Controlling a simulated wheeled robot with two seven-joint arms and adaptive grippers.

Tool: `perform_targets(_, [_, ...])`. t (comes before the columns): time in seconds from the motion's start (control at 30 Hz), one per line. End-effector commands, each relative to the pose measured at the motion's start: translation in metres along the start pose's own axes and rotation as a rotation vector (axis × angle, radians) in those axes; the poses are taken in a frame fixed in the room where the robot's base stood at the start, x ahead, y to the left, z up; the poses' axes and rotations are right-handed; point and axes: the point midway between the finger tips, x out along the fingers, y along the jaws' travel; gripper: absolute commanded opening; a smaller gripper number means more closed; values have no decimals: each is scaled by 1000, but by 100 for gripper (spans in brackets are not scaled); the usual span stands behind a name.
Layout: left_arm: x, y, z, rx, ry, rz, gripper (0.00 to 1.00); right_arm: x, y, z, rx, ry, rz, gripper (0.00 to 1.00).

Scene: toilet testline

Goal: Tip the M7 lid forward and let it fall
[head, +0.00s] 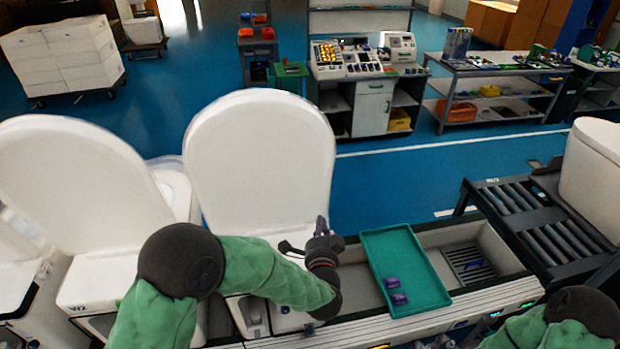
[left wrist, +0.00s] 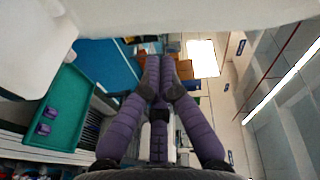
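Two white toilet lids stand raised in the head view, one in the middle (head: 262,160) and a larger one at the left (head: 70,185). No M7 label is readable, so I cannot tell for sure which is M7; the middle one is nearest my gripper. My left gripper (head: 322,232) is at the lower right edge of the middle lid, over the right side of its seat. Its purple fingers (left wrist: 160,75) come together at the tips in the left wrist view, with nothing between them. A white surface (left wrist: 190,15) fills the top there. My right gripper is out of view.
A green tray (head: 405,268) with small purple parts (head: 392,283) lies on the line to the right of the gripper. A roller stand (head: 550,235) and a white tank (head: 592,175) are further right. Blue floor and workbenches (head: 375,90) lie beyond.

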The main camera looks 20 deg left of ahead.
Motion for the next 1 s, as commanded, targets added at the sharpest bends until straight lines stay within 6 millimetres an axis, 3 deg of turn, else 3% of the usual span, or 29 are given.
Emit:
perform_targets(0.03, [-6, -38, -7, 51, -18, -67, 0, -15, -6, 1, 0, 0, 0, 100])
perform_targets(0.1, [-12, -70, -9, 126, -56, -141, 0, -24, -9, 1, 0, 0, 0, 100])
perform_targets(0.27, [-26, -117, -9, 242, -134, -243, 0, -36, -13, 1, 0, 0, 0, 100])
perform_targets(0.47, [-26, -131, -7, 287, -170, -274, 0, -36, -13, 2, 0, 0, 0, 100])
perform_targets(0.8, [26, -144, 1, 287, -170, -274, 0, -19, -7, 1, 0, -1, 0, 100])
perform_targets(1.0, [51, -154, 3, 288, -168, -271, 0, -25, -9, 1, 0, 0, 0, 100])
